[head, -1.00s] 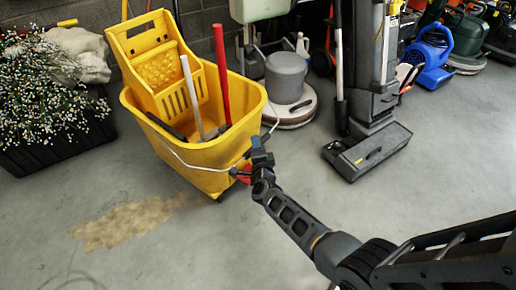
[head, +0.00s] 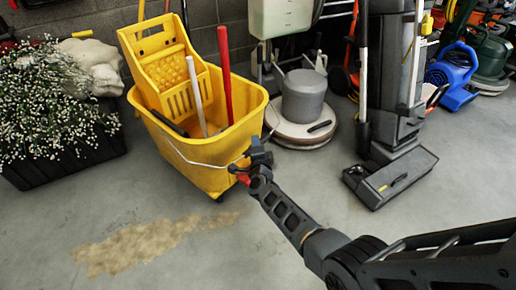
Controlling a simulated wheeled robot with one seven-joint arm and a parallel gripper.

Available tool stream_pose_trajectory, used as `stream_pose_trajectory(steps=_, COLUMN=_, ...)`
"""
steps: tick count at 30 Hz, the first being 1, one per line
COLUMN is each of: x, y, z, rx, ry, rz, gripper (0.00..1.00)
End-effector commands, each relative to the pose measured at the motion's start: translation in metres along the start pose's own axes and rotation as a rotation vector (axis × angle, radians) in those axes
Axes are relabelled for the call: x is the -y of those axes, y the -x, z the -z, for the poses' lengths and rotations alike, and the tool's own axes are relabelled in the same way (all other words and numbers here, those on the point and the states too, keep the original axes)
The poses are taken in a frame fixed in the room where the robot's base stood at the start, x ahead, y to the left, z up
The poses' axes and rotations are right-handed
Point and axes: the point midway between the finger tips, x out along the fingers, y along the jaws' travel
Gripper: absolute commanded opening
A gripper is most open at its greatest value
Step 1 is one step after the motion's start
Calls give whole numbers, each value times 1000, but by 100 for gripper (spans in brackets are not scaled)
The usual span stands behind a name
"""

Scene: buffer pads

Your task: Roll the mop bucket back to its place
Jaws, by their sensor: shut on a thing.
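The yellow mop bucket (head: 205,172) stands upright on the floor left of centre in the head view. Its yellow wringer (head: 175,75) rises at the back left. A red pole (head: 225,75), a pale pole (head: 195,92) and a dark piece stick up inside it. A thin wire handle (head: 182,153) hangs across its front side. My gripper (head: 250,165) is at the bucket's front right side, shut on the handle by a red part (head: 240,177). The exact grip is small and partly hidden by the gripper.
A planter with white flowers (head: 55,110) stands close left of the bucket. A round floor polisher (head: 303,110) is close behind right. An upright floor machine (head: 390,175) stands farther right. A tan stain (head: 150,243) marks open floor in front. A block wall (head: 200,15) is behind.

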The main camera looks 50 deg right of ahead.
Motion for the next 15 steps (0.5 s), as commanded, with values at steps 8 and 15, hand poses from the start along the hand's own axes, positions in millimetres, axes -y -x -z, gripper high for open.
stream_pose_trajectory(steps=8, x=1, y=-3, z=-1, rx=2, ry=-2, rz=-1, gripper=0)
stream_pose_trajectory(steps=15, x=2, y=-3, z=-2, rx=2, ry=-3, rz=0, gripper=36)
